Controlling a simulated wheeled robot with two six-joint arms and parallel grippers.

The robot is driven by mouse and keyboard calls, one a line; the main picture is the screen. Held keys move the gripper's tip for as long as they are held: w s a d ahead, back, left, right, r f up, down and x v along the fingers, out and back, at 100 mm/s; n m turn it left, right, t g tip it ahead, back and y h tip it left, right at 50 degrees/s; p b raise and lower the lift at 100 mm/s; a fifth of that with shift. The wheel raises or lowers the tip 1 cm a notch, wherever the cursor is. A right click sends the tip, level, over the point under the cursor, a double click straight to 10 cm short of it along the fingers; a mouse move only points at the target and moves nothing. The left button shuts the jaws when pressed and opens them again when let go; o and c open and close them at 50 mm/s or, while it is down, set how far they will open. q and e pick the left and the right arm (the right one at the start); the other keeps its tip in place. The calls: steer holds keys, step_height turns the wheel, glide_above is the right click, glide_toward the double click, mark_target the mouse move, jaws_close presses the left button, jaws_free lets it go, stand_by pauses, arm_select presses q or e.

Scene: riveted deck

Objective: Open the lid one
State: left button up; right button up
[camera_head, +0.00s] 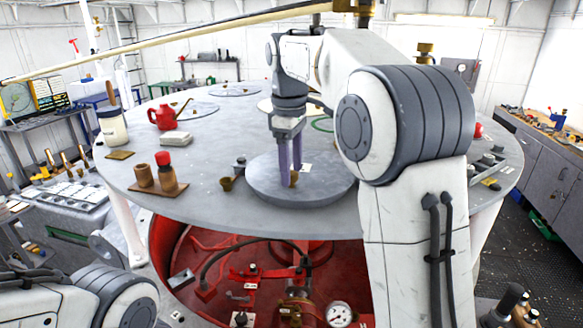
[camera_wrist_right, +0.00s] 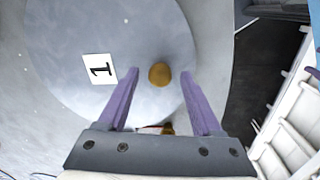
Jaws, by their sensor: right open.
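Lid one (camera_head: 325,188) is a round grey disc lying flat on the grey round table top, near its front edge. It has a small brass knob (camera_head: 294,179) and a white label. In the right wrist view the lid (camera_wrist_right: 60,45) carries the label "1" (camera_wrist_right: 98,69) left of the knob (camera_wrist_right: 159,75). My right gripper (camera_head: 290,168) comes down over the lid with its purple fingers apart. In the right wrist view the knob shows between the two fingertips, with a gap on each side. My left gripper is out of view; only part of my left arm shows at lower left.
On the table (camera_head: 221,150) stand a small brass cup (camera_head: 226,184), brown cups (camera_head: 145,176), a red-capped bottle (camera_head: 164,160), a red kettle (camera_head: 163,117) and a white jar (camera_head: 112,127). Below the front edge is an open red bay with a gauge (camera_head: 339,314).

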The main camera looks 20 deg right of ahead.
steer(key=shift+f, duration=0.25)
jaws_close()
stand_by(1.4)
